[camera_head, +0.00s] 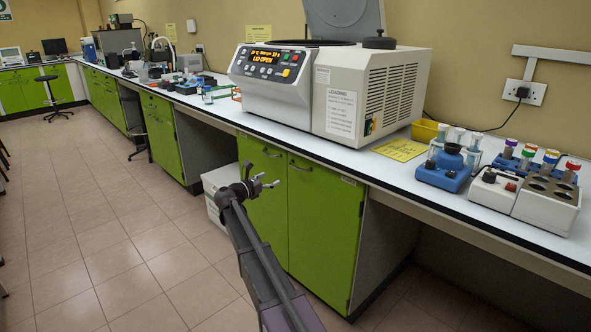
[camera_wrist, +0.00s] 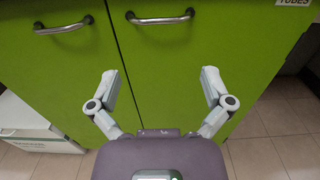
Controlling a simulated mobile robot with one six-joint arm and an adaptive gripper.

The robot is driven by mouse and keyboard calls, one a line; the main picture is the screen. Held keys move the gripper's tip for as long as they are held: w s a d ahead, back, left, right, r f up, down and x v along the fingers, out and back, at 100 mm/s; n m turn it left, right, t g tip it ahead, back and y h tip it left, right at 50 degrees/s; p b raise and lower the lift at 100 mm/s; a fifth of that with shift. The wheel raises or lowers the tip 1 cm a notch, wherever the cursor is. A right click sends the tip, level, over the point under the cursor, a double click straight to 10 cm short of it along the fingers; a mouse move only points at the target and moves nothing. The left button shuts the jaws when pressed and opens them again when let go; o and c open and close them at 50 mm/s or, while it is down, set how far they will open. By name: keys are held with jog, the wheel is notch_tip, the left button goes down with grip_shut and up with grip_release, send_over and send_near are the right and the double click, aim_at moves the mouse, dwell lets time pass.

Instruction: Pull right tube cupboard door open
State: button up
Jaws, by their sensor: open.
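The green tube cupboard under the bench has two closed doors. The right door (camera_head: 322,225) fills the middle and right of the wrist view (camera_wrist: 205,50), with a "TUBES" label (camera_wrist: 292,3) at its top right corner. Its metal bar handle (camera_wrist: 160,18) is horizontal near the top; in the head view the handle (camera_head: 300,166) shows near the door's top left. The left door (camera_wrist: 50,70) has a similar handle (camera_wrist: 64,27). My gripper (camera_wrist: 160,80) is open and empty, its fingers below the right handle and apart from it. It also shows in the head view (camera_head: 268,182).
A centrifuge (camera_head: 335,90) with its lid up stands on the bench above. Tube racks (camera_head: 545,190) stand at the bench's right. A white box (camera_head: 215,185) is left of the cupboard. Open knee space lies to its right. The tiled floor (camera_head: 120,240) in front is clear.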

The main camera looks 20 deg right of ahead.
aim_at(296, 168)
jog(key=x, duration=1.2)
jog(key=shift+w+d, duration=0.15)
jog(key=shift+d, duration=0.2)
jog(key=c, duration=1)
jog(key=shift+o, duration=0.2)
